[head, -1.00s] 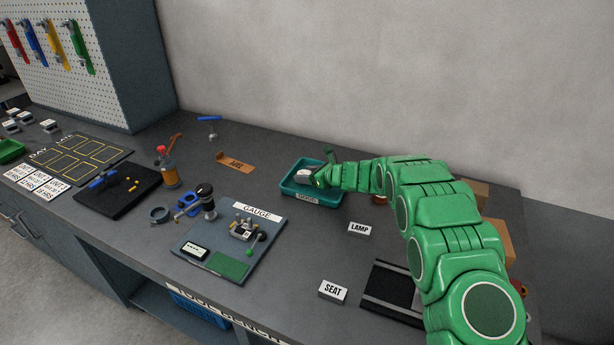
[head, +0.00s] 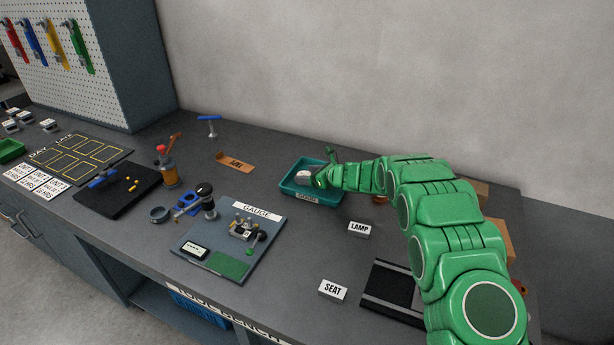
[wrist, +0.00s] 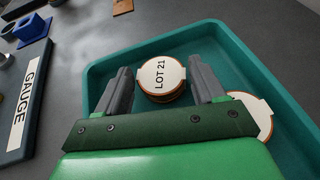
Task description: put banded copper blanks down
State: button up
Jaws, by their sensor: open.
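In the wrist view my gripper (wrist: 160,85) is open, its two grey fingers one on each side of a round copper blank stack (wrist: 161,78) with a white band marked "LOT 21". The stack sits in the teal tray (wrist: 100,70), and gaps show between it and the fingers. A second white-banded copper blank (wrist: 255,110) lies in the tray at right, partly hidden by my gripper. In the head view my gripper (head: 322,180) is over the teal tray (head: 300,197), where a whitish piece shows beside it.
The gauge board (head: 232,240) stands left of the tray. The LAMP sign (head: 359,229) and SEAT sign (head: 333,289) stand in front. Cardboard boxes (head: 495,240) are behind my arm. The bench between the gauge board and the signs is clear.

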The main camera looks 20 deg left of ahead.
notch_tip(320, 180, up, 4)
send_over(333, 195)
jog(key=shift+w+a+r, duration=0.1)
jog(key=shift+r, duration=0.1)
dwell(0.4)
jog(key=o, duration=0.4)
